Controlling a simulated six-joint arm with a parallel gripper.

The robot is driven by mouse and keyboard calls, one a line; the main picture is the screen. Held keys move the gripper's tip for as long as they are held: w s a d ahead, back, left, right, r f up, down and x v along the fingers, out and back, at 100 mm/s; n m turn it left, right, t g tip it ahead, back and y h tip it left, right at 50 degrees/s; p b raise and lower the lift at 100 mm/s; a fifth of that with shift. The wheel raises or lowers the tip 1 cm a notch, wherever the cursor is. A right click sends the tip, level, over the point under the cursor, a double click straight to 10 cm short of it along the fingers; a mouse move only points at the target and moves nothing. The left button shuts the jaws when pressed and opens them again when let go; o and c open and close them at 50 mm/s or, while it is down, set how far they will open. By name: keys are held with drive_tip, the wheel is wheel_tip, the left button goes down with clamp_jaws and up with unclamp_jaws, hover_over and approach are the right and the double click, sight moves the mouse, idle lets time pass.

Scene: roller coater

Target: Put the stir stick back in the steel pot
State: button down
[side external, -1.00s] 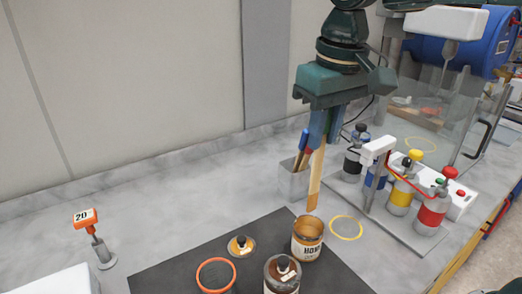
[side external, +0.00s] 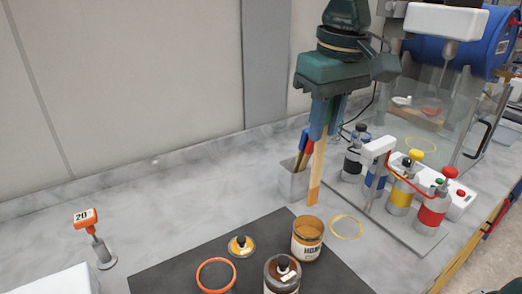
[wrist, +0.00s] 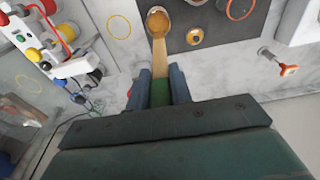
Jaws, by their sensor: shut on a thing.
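My gripper (side external: 325,128) is shut on the wooden stir stick (side external: 317,172), which hangs below the fingers almost upright, slightly tilted, with a darker lower end. In the wrist view the stick (wrist: 160,58) runs from between my fingertips (wrist: 160,82) and its far end overlaps the opening of an open can. The grey steel pot (side external: 291,184) stands on the counter just left of the stick in the side view and holds blue- and red-handled tools. The stick is outside the pot. The pot does not clearly show in the wrist view.
An open labelled can (side external: 307,246) with orange-brown contents stands on a dark mat (side external: 190,266), close in front of the stick. A yellow ring (side external: 346,227) and a rack of coloured bottles (side external: 401,190) are at right.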

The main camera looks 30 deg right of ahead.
drive_tip(key=shift+w, duration=0.15)
drive_tip(key=w+d, duration=0.5)
drive_tip(key=w, duration=0.3)
drive_tip(key=w+d+r+t, duration=0.1)
drive_tip(key=w+d, duration=0.3)
drive_tip(key=w, duration=0.4)
drive_tip(key=shift+d, duration=0.35)
drive_tip(key=shift+f, duration=0.15)
wheel_tip(320, 180, down, 10)
drive_tip(key=shift+r, duration=0.2)
idle(1.1)
drive_tip(key=shift+f, duration=0.55)
idle(0.4)
drive_tip(key=shift+f, duration=1.25)
